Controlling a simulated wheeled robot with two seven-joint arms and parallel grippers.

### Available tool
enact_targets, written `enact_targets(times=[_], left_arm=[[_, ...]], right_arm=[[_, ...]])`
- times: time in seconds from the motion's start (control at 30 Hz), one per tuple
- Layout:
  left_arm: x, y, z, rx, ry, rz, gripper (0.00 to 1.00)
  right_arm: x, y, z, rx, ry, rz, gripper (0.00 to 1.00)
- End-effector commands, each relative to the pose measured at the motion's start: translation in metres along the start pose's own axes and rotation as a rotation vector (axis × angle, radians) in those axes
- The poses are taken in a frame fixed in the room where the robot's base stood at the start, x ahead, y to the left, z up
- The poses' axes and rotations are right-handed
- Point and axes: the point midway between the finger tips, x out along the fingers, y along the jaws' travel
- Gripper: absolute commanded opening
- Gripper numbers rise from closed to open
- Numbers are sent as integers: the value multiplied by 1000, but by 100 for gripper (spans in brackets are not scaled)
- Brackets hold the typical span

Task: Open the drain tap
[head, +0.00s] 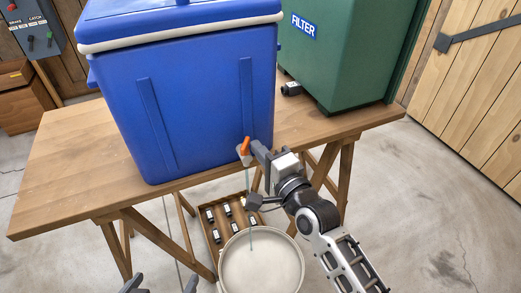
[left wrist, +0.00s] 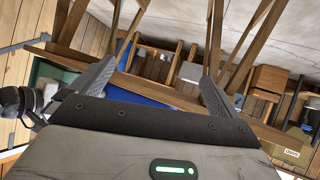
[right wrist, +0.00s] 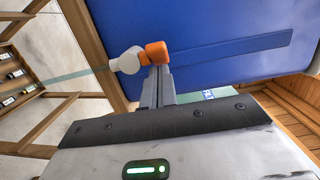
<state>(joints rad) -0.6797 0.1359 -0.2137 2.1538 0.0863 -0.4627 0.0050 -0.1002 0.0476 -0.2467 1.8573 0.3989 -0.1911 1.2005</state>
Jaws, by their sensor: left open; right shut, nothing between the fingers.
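The drain tap (head: 243,158) has a white body and an orange lever (head: 246,146), low on the right of the blue cooler (head: 200,105). In the right wrist view, the tap body (right wrist: 126,61) and lever (right wrist: 157,52) are right at my fingertips. A thin pale-green stream (head: 249,215) runs from the tap down into a round white bucket (head: 280,272). My right gripper (head: 256,150) is shut and empty, its tips beside the lever; I cannot tell if they touch. My left gripper (head: 161,284) is open and empty, low in front of the table.
The cooler stands on a wooden trestle table (head: 70,170). A green FILTER box (head: 345,50) stands at the table's right. A wooden crate (head: 213,240) with several small dark items sits beneath, beside the bucket. The floor at right is clear.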

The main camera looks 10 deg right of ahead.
Motion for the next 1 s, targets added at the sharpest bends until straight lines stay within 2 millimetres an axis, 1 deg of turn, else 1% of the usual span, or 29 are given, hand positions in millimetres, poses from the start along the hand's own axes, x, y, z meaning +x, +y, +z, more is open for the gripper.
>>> enact_targets(times=[0.27,0.47,0.57,0.8,1.0], left_arm=[[0,0,1,0,-1,0,100],[2,0,6,-5,-3,3,100],[4,0,11,-11,-1,6,100],[15,0,26,-23,23,16,100],[20,0,30,-8,57,16,100]], right_arm=[[0,0,0,-2,-3,0,0],[2,1,0,-6,-41,-1,0],[5,2,0,-8,-84,-2,0],[10,8,-1,-12,-248,0,0],[12,6,-3,-11,-360,1,0]])
